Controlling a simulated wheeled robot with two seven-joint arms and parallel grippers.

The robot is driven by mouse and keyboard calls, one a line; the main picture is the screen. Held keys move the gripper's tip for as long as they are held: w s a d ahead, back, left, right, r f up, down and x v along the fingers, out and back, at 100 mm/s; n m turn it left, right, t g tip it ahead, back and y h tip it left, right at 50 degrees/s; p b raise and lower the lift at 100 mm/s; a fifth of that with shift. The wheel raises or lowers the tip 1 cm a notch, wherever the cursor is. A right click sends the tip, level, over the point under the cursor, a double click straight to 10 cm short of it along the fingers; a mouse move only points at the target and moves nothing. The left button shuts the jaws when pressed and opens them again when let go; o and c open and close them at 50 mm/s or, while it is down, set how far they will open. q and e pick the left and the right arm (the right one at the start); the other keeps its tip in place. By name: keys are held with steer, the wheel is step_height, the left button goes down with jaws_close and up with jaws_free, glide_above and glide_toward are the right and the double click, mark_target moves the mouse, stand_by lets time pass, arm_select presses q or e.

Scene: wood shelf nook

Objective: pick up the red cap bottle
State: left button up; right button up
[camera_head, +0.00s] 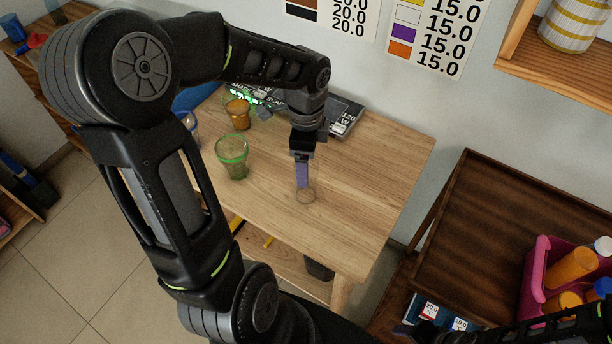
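I cannot make out a bottle with a red cap in this view. My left gripper (302,178) points down over the wooden table, with its bluish finger at a small clear glass (311,196). I cannot tell whether the finger is inside, behind or touching the glass, or how far the gripper is open. My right arm lies along the bottom right edge, and its gripper (408,330) is small and dark there, its opening unclear. A pink basket (535,283) at the right holds orange bottles (570,268), one with a white cap and one with a blue cap.
The wooden table (370,170) also bears a green glass (232,160), an amber glass (238,116) and dark boxes (345,116). Small boxes with red and blue labels (428,310) stand near my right gripper. A shelf (560,75) juts out at upper right.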

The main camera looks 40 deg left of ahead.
arm_select(q)
steer(key=shift+c, duration=0.2)
stand_by(0.3)
jaws_close()
stand_by(0.7)
steer(key=shift+r, duration=0.1)
